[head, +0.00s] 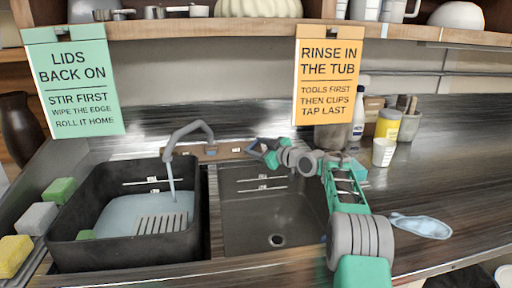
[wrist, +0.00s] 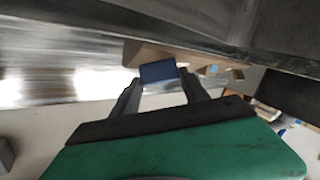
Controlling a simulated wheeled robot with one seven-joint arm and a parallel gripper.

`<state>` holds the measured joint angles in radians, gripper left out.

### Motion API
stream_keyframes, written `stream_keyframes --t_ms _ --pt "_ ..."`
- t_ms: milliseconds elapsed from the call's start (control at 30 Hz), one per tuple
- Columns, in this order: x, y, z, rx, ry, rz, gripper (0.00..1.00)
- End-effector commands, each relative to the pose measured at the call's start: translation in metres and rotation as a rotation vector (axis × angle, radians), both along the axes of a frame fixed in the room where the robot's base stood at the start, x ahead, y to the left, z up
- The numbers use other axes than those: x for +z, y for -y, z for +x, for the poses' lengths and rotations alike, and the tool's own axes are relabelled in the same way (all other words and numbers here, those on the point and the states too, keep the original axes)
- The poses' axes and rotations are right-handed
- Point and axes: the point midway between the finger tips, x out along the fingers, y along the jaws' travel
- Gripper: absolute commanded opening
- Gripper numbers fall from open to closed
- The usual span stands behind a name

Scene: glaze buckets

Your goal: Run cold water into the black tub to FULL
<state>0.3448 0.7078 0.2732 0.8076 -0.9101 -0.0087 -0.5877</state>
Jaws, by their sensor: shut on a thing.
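The black tub (head: 68,218) sits at the left of the counter with pale water (head: 118,213) in it. The water surface lies below the marked lines (head: 147,181) on its back wall; their lettering is too small to read. A grey tap (head: 190,130) bends over the tub, and a stream (head: 171,182) runs from it into the water. My gripper (head: 264,150) is at the back wall, right of the tap. In the wrist view, its fingers (wrist: 161,86) are shut on a blue block-like handle (wrist: 158,71) in front of a wooden strip.
An empty sink basin (head: 245,222) with a drain is right of the tub. A slatted grey piece (head: 160,224) shows in the tub. Sponges (head: 38,217) line the left side. Two signs (head: 72,80) hang from the shelf. Cups and bottles (head: 384,152) stand back right; a blue cloth (head: 421,226) lies at right.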

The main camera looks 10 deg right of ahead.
Motion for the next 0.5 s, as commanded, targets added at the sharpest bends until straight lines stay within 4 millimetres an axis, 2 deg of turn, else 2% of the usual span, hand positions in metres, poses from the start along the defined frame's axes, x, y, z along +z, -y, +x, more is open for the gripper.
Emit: stream_keyframes --t_ms 467,500 --pt "-0.0004 0.0011 0.0007 0.013 -0.001 -0.012 0.12" --pt "-0.0004 0.0011 0.0007 0.013 -0.001 -0.012 0.53"
